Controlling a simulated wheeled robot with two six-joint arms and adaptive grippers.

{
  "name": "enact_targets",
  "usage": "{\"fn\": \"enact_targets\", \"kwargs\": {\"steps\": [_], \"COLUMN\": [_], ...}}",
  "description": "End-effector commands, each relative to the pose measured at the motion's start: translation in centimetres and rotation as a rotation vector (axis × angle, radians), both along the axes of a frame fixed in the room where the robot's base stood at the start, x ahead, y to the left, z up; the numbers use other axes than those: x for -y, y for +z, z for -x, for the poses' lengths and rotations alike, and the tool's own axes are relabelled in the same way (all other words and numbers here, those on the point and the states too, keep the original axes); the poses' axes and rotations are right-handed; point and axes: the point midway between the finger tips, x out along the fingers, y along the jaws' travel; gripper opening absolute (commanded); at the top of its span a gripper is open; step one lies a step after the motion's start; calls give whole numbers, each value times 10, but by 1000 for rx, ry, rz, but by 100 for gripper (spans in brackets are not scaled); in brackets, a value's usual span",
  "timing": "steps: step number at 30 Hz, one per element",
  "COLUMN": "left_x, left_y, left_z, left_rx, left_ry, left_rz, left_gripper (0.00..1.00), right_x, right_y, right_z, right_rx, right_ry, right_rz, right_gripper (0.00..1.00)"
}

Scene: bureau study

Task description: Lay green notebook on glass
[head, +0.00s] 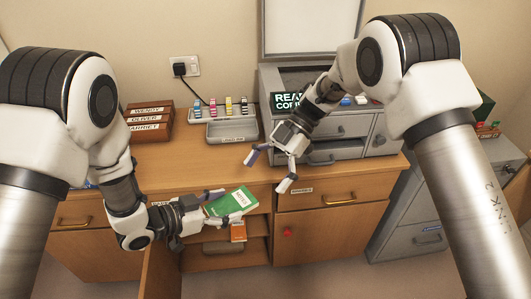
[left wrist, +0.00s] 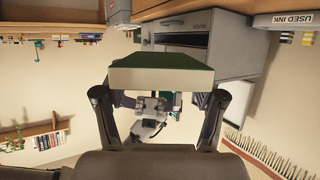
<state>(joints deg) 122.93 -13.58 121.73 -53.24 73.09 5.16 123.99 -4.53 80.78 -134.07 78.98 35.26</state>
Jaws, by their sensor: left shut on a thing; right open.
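The green notebook (head: 238,200) is between the fingers of my left gripper (head: 226,205), which is shut on it in front of the desk, above an open compartment. In the left wrist view the notebook (left wrist: 160,76) spans the two fingers, its pale page edge towards the camera. The copier (head: 345,132) stands on the desk with its lid (head: 312,28) raised. The dark glass (head: 300,80) shows on its top, partly hidden by my right arm. My right gripper (head: 268,172) is open and empty, in front of the copier over the desk's front edge.
An orange booklet (head: 238,232) lies in the open compartment below the notebook. Left of the copier are a grey tray with several coloured cartridges (head: 228,110) and wooden name-labelled trays (head: 150,125). A grey cabinet (head: 420,225) stands at the right. The desk top (head: 185,165) is mostly clear.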

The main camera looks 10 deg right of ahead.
Motion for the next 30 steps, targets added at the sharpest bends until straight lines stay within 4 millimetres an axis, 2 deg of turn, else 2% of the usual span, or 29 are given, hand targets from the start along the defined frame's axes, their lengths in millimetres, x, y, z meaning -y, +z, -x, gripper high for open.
{"fn": "enact_targets", "kwargs": {"steps": [1, 3, 6, 11, 21, 25, 30], "left_x": [0, 0, 0, 0, 0, 0, 0], "left_y": [0, 0, 0, 0, 0, 0, 0], "left_z": [0, 0, 0, 0, 0, 0, 0], "left_rx": [0, 0, 0, 0, 0, 0, 0], "left_ry": [0, 0, 0, 0, 0, 0, 0], "left_rz": [0, 0, 0, 0, 0, 0, 0], "left_gripper": [34, 34, 34, 34, 34, 34, 34], "right_x": [3, 6, 6, -6, -52, -62, -66], "right_y": [11, 21, 25, 12, -42, -54, -58], "right_z": [-17, -31, -39, -32, -4, 1, 3], "right_rx": [19, 29, 35, 31, 32, 35, 36], "right_ry": [-15, -38, -52, -54, -53, -54, -55], "right_rz": [32, 68, 91, 94, 92, 91, 90], "right_gripper": [100, 100, 100, 100, 100, 100, 100]}}
